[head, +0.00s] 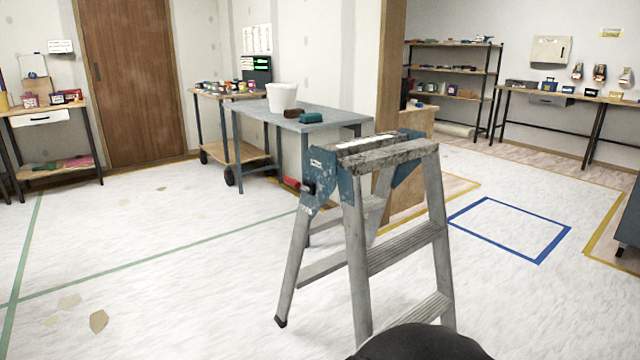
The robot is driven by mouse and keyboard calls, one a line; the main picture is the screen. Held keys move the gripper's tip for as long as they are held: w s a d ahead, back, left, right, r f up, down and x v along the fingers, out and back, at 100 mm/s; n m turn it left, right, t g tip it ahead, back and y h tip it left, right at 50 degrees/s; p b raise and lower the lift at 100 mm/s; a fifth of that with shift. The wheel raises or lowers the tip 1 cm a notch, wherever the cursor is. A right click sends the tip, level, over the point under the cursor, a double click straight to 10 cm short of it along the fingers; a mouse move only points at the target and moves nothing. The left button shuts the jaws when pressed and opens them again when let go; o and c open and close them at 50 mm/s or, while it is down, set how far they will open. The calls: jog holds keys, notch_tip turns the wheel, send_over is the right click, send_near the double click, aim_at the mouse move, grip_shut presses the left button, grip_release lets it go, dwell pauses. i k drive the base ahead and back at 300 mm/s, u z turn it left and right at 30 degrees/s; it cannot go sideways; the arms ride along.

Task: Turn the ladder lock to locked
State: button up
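A grey metal stepladder (352,225) stands upright with its legs spread, in the middle of the head view. Worn blue plates (345,187) join its legs near the top step. The ladder lock, a small red lever (293,183) on a dark pivot, sticks out to the left from the left blue plate, roughly level. Any lock markings are too small to read. My gripper is not in view. A dark rounded shape at the bottom edge, in front of the ladder, seems to be part of my own body.
A grey table (330,121) with a white bucket (282,97) stands behind the ladder. A wheeled cart (233,153) is to its left. The floor left of the ladder is open. Blue tape (540,262) marks a square on the floor to the right.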

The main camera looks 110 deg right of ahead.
aim_at(287, 179)
jog(key=z, duration=3.85)
jog(key=k, duration=0.4)
jog(key=z, duration=0.3)
jog(key=i, duration=1.1)
jog(key=u, duration=0.5)
